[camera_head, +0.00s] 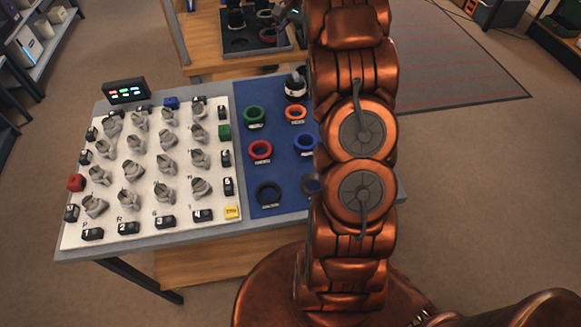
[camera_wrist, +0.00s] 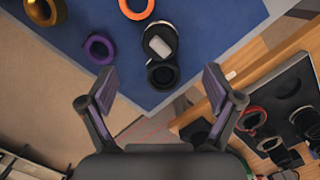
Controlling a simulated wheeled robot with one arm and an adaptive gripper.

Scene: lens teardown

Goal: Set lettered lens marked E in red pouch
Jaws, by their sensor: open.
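On the blue mat (camera_head: 277,176), a red ring-shaped holder (camera_head: 260,151), seemingly the red pouch, lies left of centre; its label is too small to read. A black lens-like piece with a pale top (camera_head: 296,88) stands at the mat's far edge. The wrist view shows this dark piece (camera_wrist: 160,45) with a black round part (camera_wrist: 162,73) beside it. No letter E is legible on anything. My gripper (camera_wrist: 160,78) is open and empty, its fingers apart on either side of that black part in the picture. Height above it cannot be told.
A white board (camera_head: 110,215) at left holds several grey pieces and small labelled blocks. Green (camera_head: 254,115), orange (camera_head: 296,112), blue (camera_head: 305,143) and black (camera_head: 268,194) rings lie on the mat. A dark tray (camera_head: 240,46) sits on a wooden table behind. My arm hides the mat's right part.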

